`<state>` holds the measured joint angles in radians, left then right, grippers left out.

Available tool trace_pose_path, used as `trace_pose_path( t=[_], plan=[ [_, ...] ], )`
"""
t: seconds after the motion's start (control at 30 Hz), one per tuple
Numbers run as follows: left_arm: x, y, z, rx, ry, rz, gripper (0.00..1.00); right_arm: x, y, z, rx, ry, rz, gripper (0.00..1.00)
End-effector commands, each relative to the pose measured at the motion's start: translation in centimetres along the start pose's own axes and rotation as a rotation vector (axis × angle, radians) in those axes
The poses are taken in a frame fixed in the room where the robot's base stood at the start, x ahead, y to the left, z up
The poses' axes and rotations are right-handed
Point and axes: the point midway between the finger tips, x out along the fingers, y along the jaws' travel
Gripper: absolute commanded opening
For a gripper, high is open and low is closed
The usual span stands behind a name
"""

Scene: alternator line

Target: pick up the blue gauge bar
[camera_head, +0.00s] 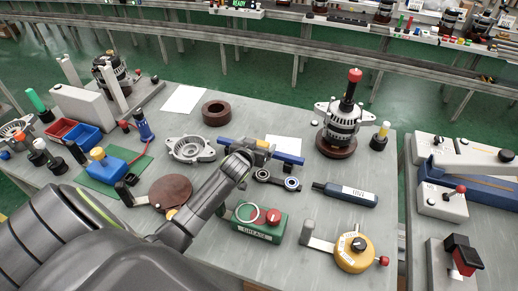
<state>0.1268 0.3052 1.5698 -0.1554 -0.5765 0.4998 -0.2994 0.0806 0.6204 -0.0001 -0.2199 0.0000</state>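The blue gauge bar (288,157) is a long, thin bar in the middle of the grey workbench, running left to right. Its left end shows to the left of my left gripper (262,149) and its right end to the right. The gripper is at the bar's middle and covers part of it. I cannot tell whether its fingers are open or shut on the bar, or whether the bar touches the bench. My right gripper is not in view.
A silver housing (190,149) and a brown ring (216,113) stand left of the bar. An alternator (341,124) stands to the right. A green box (258,222), a blue labelled tool (345,194) and a yellow round fixture (355,252) lie nearer the front.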

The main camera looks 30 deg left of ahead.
Motion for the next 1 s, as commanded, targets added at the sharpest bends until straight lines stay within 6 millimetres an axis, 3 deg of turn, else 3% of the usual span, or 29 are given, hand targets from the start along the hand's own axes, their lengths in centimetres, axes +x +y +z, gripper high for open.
trace_pose_path(
  t=[0.03, 0.47, 0.77, 1.0],
  plan=[
    [0.0, 0.0, 0.0, 0.0, 0.0, 0.0, 0.81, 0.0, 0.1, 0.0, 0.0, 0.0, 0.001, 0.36],
    [0.0, 0.0, 0.0, 0.0, -0.001, 0.0, 0.26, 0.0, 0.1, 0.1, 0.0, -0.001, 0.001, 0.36],
    [-0.2, 0.0, -0.6, 0.0, 0.005, 0.001, 0.26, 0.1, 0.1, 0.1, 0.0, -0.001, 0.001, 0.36],
    [-1.4, 0.0, -3.9, 0.001, 0.011, 0.002, 0.26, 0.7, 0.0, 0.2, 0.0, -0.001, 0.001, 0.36]
  ],
)
